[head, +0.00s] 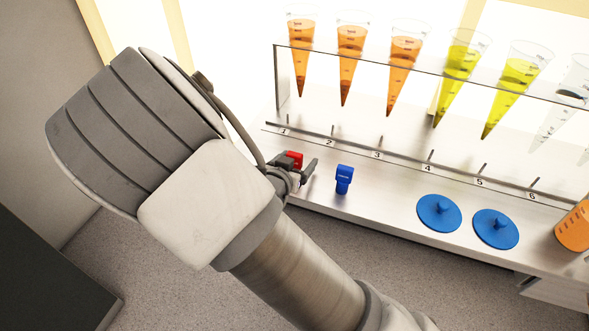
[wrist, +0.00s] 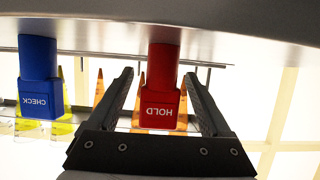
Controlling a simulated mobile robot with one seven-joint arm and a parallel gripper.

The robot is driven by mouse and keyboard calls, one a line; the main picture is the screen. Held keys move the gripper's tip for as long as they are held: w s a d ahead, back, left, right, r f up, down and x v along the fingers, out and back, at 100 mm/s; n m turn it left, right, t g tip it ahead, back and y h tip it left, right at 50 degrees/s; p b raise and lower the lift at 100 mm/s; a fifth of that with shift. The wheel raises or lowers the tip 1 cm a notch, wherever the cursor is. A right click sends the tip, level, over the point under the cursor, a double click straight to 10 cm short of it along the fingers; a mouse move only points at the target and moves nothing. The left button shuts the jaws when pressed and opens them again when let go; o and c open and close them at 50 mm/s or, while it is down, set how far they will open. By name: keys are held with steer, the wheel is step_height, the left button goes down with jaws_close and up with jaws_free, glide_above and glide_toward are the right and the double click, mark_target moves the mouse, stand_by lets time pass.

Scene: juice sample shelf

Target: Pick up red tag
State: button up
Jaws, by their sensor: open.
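The red tag (head: 293,158), marked HOLD, stands on the pale shelf surface at its left end, below the number 1. In the wrist view the red tag (wrist: 161,85) is between the two dark fingers of my gripper (wrist: 158,76). A gap shows on each side of it, so the fingers flank it without gripping. My gripper (head: 298,166) is open. In the head view my wrist and gripper body partly hide the tag.
A blue tag (head: 344,179), marked CHECK, stands close to the right of the red one. Two blue discs with knobs (head: 439,212) lie farther right. Behind is a rack (head: 360,61) of cone-shaped tubes with orange and yellow liquid. An orange container (head: 574,228) stands at the right edge.

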steer(key=shift+w+d+f, duration=0.15)
steer(key=shift+w+d, duration=0.05)
steer(key=shift+w, duration=0.25)
jaws_close()
